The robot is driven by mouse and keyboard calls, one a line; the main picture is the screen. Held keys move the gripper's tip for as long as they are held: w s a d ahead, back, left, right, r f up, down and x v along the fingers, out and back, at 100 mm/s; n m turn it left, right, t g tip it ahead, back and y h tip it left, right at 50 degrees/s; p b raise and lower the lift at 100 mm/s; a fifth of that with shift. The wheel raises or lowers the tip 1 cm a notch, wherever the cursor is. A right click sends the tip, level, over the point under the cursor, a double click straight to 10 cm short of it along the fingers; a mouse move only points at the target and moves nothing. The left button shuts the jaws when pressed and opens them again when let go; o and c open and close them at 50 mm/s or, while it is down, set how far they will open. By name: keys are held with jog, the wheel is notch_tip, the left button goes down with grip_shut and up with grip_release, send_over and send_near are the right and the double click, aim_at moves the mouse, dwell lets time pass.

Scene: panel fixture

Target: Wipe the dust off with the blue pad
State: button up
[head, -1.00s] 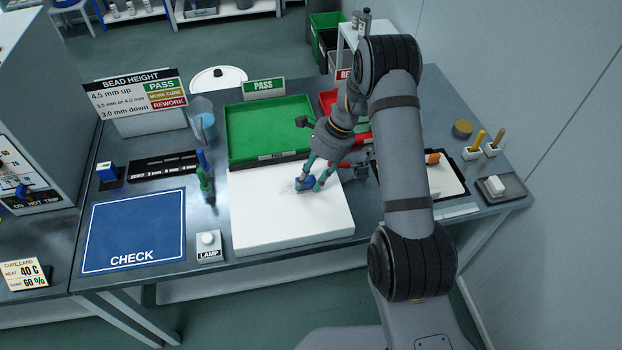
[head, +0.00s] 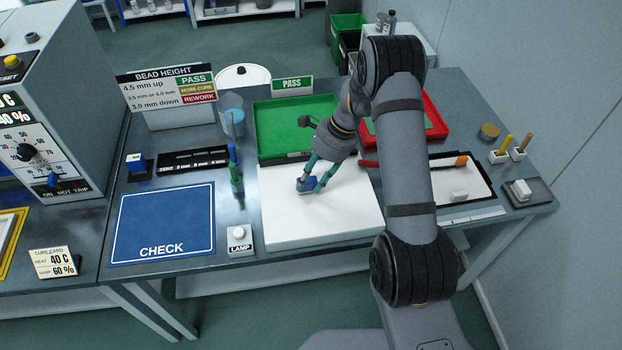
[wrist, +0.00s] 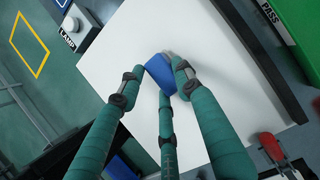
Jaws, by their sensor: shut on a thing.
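A flat white panel (head: 335,222) lies on the bench in front of the green tray. My gripper (head: 311,184) is over its upper left part, with its teal fingers closed around the blue pad (head: 306,185). In the wrist view, the blue pad (wrist: 160,74) sits between the fingertips, low against the white panel (wrist: 125,50). I cannot tell whether it touches the surface. No dust stands out on the visible white surface now. The area under the pad and fingers is hidden.
The green PASS tray (head: 259,132) stands behind the panel. A red tray (head: 437,122) is partly behind my arm. Upright green and blue markers (head: 234,170) and the LAMP button (head: 240,238) stand close to the panel's left edge. The blue CHECK mat (head: 160,220) is clear.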

jog(key=v, duration=0.1)
jog(key=p+v, duration=0.1)
jog(key=v, duration=0.2)
jog(key=shift+a+r+p, duration=0.1)
jog(key=shift+a+p, duration=0.25)
jog(key=shift+a+r+p, duration=0.15)
jog(key=shift+r+p, duration=0.4)
jog(key=shift+r, duration=0.1)
jog(key=shift+r+p, duration=0.8)
jog(key=shift+r, duration=0.3)
